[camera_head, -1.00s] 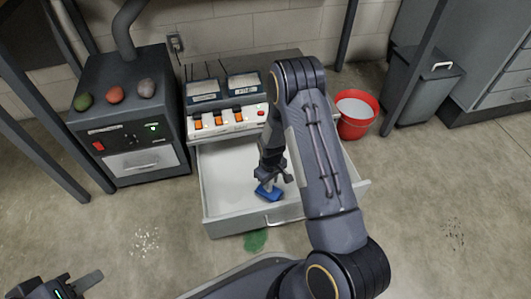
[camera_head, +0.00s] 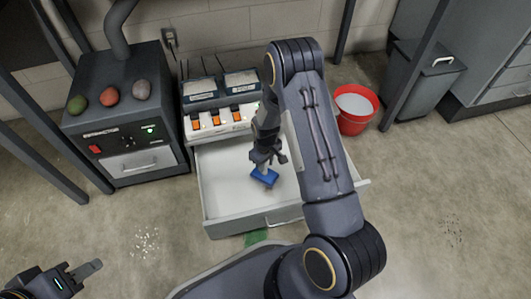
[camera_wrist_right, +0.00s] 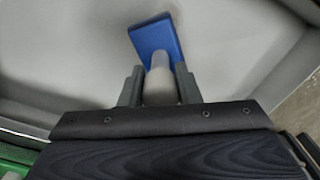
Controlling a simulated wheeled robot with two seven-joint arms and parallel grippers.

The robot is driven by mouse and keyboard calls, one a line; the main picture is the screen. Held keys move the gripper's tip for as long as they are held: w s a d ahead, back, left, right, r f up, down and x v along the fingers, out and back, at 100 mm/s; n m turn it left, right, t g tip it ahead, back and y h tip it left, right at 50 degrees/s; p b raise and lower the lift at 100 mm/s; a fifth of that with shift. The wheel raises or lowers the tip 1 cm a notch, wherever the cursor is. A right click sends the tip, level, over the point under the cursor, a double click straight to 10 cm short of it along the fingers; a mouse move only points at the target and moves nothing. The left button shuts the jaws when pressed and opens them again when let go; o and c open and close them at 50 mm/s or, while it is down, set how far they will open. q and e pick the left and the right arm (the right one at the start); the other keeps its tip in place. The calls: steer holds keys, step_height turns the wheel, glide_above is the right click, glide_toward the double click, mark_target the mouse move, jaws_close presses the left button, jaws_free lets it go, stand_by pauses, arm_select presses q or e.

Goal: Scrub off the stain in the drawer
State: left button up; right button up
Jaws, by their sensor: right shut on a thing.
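The open drawer (camera_head: 222,195) is white inside and stands pulled out below a switch panel. My right gripper (camera_head: 266,160) reaches into it and is shut on the grey handle of a blue scrubber (camera_head: 265,177). In the right wrist view, the handle sits between the fingers (camera_wrist_right: 160,88) and the blue head (camera_wrist_right: 155,38) is beyond them, over the pale drawer floor. I cannot make out a clear stain; the arm and scrubber hide part of the drawer. My left gripper (camera_head: 82,271) is at the lower left, away from the drawer, its jaw gap unclear.
A dark furnace-like box (camera_head: 125,120) with several coloured lumps on top stands left of the drawer. A red bucket (camera_head: 353,122) and a grey bin (camera_head: 425,82) are at the right. A green patch (camera_head: 256,237) lies on the floor before the drawer.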

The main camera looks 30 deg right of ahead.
steer(key=shift+r+p, duration=1.25)
steer(key=shift+r, duration=0.9)
